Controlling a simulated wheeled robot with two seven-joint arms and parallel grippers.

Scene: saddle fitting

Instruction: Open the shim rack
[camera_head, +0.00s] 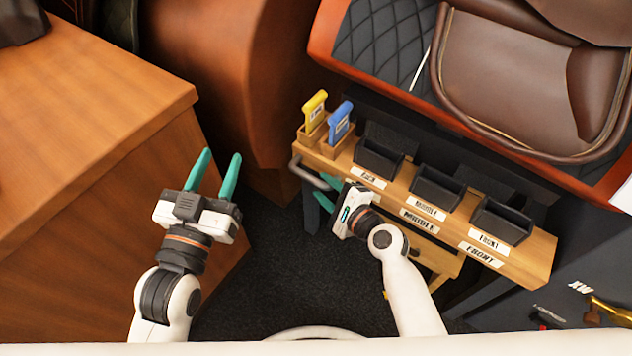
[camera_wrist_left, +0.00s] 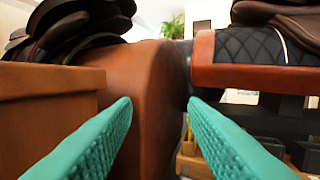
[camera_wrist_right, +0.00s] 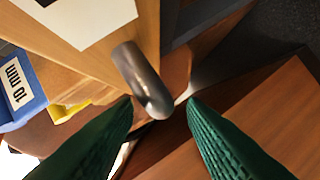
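The wooden shim rack (camera_head: 400,190) stands at the middle right of the head view, with a grey bar handle (camera_head: 312,176) at its left end. In the right wrist view the curved metal handle (camera_wrist_right: 143,82) lies ahead of and between the fingertips of my right gripper (camera_wrist_right: 160,103). The right gripper (camera_head: 327,193) is open beside the handle; whether it touches it I cannot tell. My left gripper (camera_head: 219,157) is open and empty, left of the rack, with a wide gap between its teal fingers.
A yellow tag (camera_head: 314,108) and a blue tag (camera_head: 340,120) stand in wooden holders at the rack's left end. Several black bins (camera_head: 437,187) sit along it. A wooden cabinet (camera_head: 90,120) is at the left. A brown saddle (camera_head: 520,75) lies behind. Dark floor between is clear.

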